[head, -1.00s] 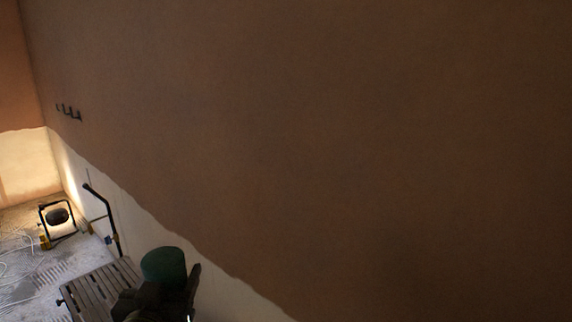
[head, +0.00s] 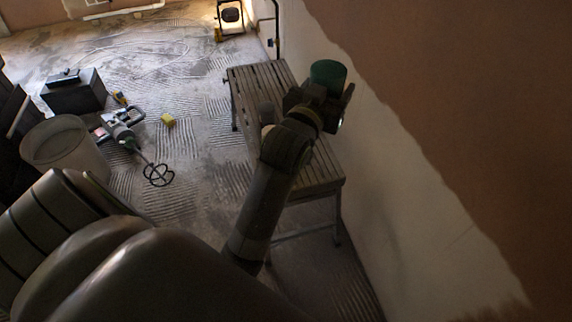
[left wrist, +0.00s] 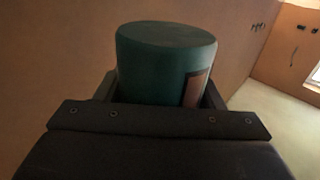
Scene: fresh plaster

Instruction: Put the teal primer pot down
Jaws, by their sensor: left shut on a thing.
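The teal primer pot (head: 328,74) is held upright in my left gripper (head: 322,92) in the head view. It is over or near the far right part of a slatted wooden bench (head: 318,172), close to the plaster wall. In the left wrist view the pot (left wrist: 160,62) sits between the two dark fingers of the left gripper (left wrist: 163,98), which is shut on it. A reddish-brown label patch shows on its side. The pot's base is hidden, so I cannot tell whether it touches the bench. My right gripper does not show.
A half-plastered wall (head: 400,190) runs along the bench's right side. On the floor stand a pale bucket (head: 66,148), a mixer with a whisk (head: 126,130), a dark box (head: 75,92), a yellow block (head: 168,120) and a work lamp (head: 231,16). Bare slats show on the bench.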

